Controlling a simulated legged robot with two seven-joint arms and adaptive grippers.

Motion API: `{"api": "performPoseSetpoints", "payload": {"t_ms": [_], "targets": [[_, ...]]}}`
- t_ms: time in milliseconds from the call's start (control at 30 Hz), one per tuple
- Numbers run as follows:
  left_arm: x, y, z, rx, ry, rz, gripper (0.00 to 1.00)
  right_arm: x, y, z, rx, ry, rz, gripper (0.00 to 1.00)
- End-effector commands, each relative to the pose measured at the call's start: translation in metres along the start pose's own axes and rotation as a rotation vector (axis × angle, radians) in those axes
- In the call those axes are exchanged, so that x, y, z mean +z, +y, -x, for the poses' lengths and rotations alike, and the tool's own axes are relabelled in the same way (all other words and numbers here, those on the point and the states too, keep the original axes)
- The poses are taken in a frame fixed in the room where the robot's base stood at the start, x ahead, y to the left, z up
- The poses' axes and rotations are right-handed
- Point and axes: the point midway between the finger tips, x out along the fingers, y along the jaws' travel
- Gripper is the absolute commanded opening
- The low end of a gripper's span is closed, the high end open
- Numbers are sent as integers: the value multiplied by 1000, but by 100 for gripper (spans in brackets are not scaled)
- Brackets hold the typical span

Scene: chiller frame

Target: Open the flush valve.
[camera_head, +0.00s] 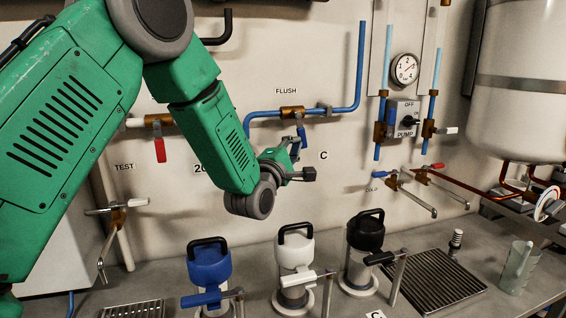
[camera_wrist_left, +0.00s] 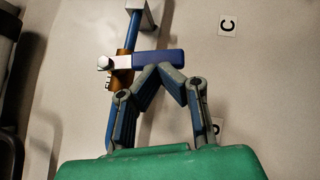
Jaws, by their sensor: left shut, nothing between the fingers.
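The flush valve is a brass body (camera_head: 291,112) on a blue pipe under the FLUSH label. Its blue lever handle (camera_head: 302,134) points down, across the line of the pipe. In the left wrist view the handle (camera_wrist_left: 158,58) sticks out sideways from the brass valve body (camera_wrist_left: 123,76). My left gripper (camera_head: 294,146) is just below the valve, beside the handle. In the left wrist view the fingertips (camera_wrist_left: 171,70) are together, right at the handle's lower edge and empty; I cannot tell whether they touch it. My right gripper is not in view.
A red-handled valve (camera_head: 160,150) is on the wall behind my left arm. Blue (camera_head: 209,265), white (camera_head: 295,250) and black (camera_head: 366,233) lidded canisters stand on the counter below. A pump switch (camera_head: 404,119) and gauge (camera_head: 404,69) are to the right.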

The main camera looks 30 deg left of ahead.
Motion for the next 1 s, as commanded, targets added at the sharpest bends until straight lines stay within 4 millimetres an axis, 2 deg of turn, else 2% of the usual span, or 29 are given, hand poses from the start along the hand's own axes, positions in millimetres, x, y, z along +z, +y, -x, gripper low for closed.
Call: {"api": "performPoseSetpoints", "payload": {"t_ms": [33,200,667,767,867,1000], "targets": [[-4,-9,-3,37,9,37,0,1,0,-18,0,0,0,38],[4,-13,-13,150,11,147,0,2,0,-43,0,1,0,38],[31,-8,-32,142,2,136,0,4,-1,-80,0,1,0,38],[36,-8,-37,142,1,135,0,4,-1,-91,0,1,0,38],[40,-9,-41,214,2,209,0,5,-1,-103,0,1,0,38],[47,-3,-46,238,0,229,0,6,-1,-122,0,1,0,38]]}}
